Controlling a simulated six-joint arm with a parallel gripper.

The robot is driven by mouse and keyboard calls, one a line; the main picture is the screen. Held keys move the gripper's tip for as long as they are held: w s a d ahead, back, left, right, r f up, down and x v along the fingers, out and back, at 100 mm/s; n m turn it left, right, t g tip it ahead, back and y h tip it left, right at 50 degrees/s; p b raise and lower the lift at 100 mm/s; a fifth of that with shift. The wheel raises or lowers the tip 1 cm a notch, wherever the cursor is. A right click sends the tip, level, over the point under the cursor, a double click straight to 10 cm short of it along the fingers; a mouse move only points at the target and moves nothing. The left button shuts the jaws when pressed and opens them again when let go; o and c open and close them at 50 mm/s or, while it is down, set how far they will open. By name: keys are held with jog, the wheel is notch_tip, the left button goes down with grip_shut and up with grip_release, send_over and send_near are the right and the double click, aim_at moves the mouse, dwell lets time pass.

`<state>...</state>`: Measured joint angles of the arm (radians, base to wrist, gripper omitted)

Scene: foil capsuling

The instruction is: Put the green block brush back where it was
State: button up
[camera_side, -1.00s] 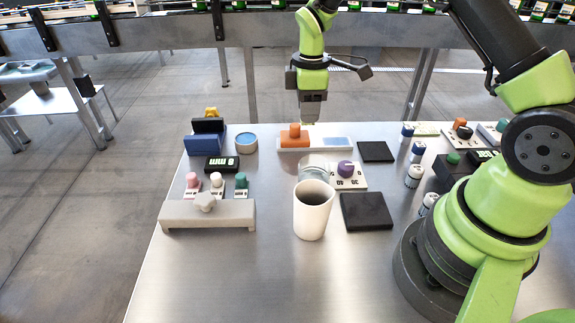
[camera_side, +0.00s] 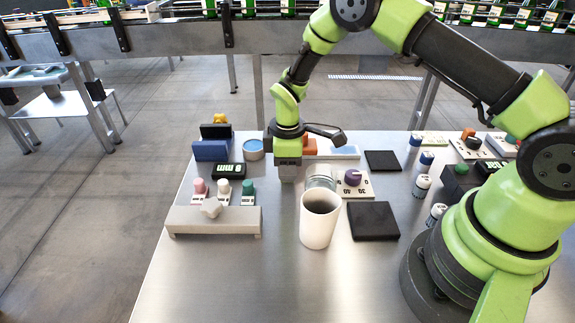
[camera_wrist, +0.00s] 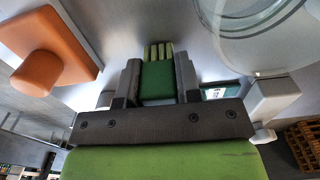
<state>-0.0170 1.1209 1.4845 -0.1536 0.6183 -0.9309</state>
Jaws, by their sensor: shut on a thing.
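The green block brush (camera_wrist: 157,82) shows in the wrist view as a dark green block with pale yellow-green bristle rows at its far end. My gripper (camera_wrist: 158,72) is shut on it, with one finger against each side. In the side view my gripper (camera_side: 288,178) is low over the table, left of the clear glass (camera_side: 318,177). The brush cannot be made out there. Whether it touches the table is unclear.
An orange block with a knob (camera_wrist: 45,60) is at the left in the wrist view. A white cup (camera_side: 319,226), a purple-knob dial (camera_side: 354,179) and a row of colored-knob pieces (camera_side: 223,189) stand nearby. The front of the table (camera_side: 260,285) is clear.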

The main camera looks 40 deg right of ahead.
jog(key=shift+f, duration=0.2)
jog(key=o, duration=1)
jog(key=shift+r, duration=0.1)
notch_tip(320, 180, up, 12)
jog(key=shift+r, duration=0.2)
